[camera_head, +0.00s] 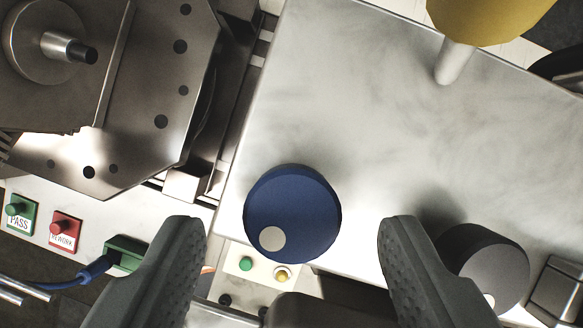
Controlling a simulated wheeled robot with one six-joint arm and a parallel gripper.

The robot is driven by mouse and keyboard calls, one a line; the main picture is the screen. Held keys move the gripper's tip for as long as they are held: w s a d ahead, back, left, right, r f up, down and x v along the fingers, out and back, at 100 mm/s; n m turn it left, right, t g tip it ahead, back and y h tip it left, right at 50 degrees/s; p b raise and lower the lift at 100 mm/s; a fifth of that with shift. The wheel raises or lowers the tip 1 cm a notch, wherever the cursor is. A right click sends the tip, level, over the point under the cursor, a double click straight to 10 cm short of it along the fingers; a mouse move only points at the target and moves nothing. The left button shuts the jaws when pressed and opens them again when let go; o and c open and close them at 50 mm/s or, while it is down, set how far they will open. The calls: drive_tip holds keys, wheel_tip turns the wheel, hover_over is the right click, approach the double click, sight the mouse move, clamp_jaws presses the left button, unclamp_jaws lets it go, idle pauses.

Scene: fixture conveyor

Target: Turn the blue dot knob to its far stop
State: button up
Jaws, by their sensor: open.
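The blue knob (300,205) is a round blue cap with a pale grey dot (272,239) at its lower left edge. It sits near the lower edge of a metal panel (340,110). My gripper (292,235) is open, with one dark finger at the left and one at the right of the blue knob. There is a gap between each fingertip and the knob, and nothing is held.
A dark grey knob (490,262) stands close to my right finger, partly behind it. A yellow knob or handle (485,15) with a pale stem is at the top right. Green PASS (20,212) and red REWORK (65,230) buttons are at the left, below a metal fixture (120,90).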

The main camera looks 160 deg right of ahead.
sight(292, 215)
drive_tip(key=shift+x, duration=1)
drive_tip(key=c, duration=1)
drive_tip(key=shift+o, duration=0.2)
drive_tip(key=shift+m, duration=0.4)
drive_tip(key=m+h, duration=0.1)
drive_tip(key=m, duration=0.1)
drive_tip(key=m+h, duration=0.1)
drive_tip(key=m, duration=0.2)
drive_tip(key=shift+a+m, duration=0.25)
drive_tip(key=shift+m, duration=0.05)
drive_tip(key=m+h, duration=0.1)
drive_tip(key=m, duration=0.2)
drive_tip(key=m+h, duration=0.1)
drive_tip(key=m, duration=0.2)
drive_tip(key=shift+w+a+g+h, duration=0.1)
drive_tip(key=shift+g+h, duration=0.2)
drive_tip(key=shift+g, duration=0.1)
drive_tip(key=shift+m, duration=0.3)
